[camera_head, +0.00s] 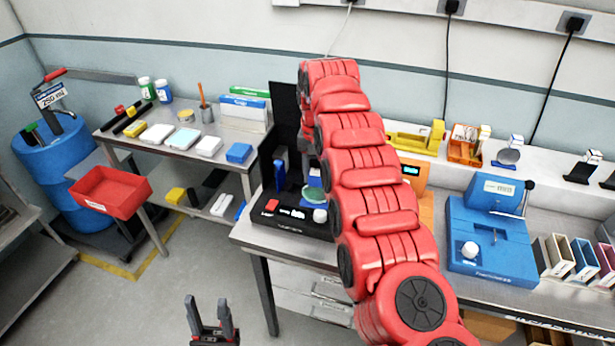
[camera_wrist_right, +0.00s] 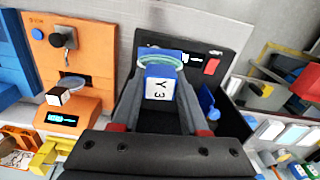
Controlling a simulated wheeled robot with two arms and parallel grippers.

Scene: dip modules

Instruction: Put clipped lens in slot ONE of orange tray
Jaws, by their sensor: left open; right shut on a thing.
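My right gripper (camera_wrist_right: 160,112) is shut on the blue clip with a white label reading "Y 3" (camera_wrist_right: 158,88). A round lens with a pale green rim (camera_wrist_right: 160,60) sits at the clip's far end, over or at the black device (camera_wrist_right: 215,45); I cannot tell whether it touches. In the head view the green lens (camera_head: 313,194) shows beside my red right arm, which hides the right gripper. The orange tray (camera_head: 465,152) stands on the back shelf with small items in it; its slot labels are unreadable. My left gripper (camera_head: 210,315) is open and empty, low over the floor.
An orange machine (camera_wrist_right: 75,75) holds another clipped lens beside the black device. A yellow holder (camera_head: 415,137) stands left of the orange tray. A blue machine (camera_head: 490,240) and upright coloured cases stand at the right. A red bin (camera_head: 110,190) is at the left.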

